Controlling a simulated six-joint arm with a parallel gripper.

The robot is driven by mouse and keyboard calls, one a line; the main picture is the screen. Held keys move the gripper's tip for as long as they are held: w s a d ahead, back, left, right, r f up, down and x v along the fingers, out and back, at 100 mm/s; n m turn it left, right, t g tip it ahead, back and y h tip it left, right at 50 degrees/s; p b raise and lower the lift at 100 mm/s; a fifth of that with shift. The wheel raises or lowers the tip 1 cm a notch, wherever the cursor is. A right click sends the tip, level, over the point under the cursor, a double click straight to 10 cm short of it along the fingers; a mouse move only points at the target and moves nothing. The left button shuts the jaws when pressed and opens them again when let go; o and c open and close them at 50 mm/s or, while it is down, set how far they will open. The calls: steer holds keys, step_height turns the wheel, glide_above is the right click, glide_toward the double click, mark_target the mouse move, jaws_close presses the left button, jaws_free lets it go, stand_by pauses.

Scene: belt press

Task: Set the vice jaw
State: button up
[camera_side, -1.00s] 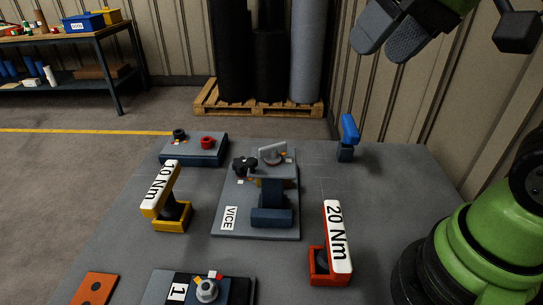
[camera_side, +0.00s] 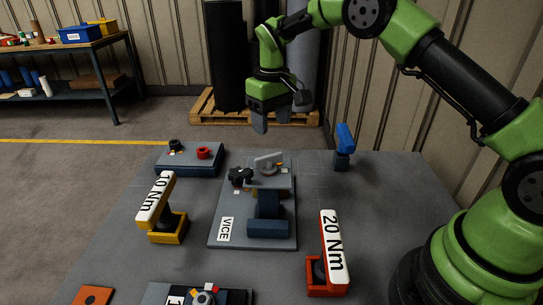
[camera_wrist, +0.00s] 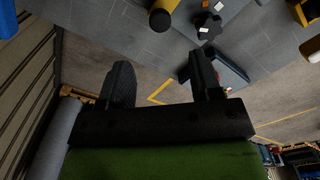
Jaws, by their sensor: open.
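The vice (camera_side: 268,228) is a dark blue block on a grey base plate (camera_side: 226,205) labelled VICE, in the middle of the table. At its back are a black star-shaped knob (camera_side: 241,176) and a light grey flat bar on a round hub (camera_side: 268,163). The star knob also shows in the wrist view (camera_wrist: 208,27). My gripper (camera_side: 272,119) is high behind the vice plate, fingers pointing down. Its two dark fingers also show in the wrist view (camera_wrist: 159,65), spread apart with nothing between them. It touches nothing.
A yellow 10 Nm tool (camera_side: 155,198) stands left of the vice, a red 20 Nm tool (camera_side: 333,246) to its right. A blue-handled tool (camera_side: 346,138) stands at the back right. A box with red and black knobs (camera_side: 188,162) sits at back left. The table right of the vice has free room.

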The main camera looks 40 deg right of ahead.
step_height(320, 180, down, 10)
steer(key=shift+r, duration=0.1)
stand_by(0.4)
steer(key=shift+c, duration=0.4)
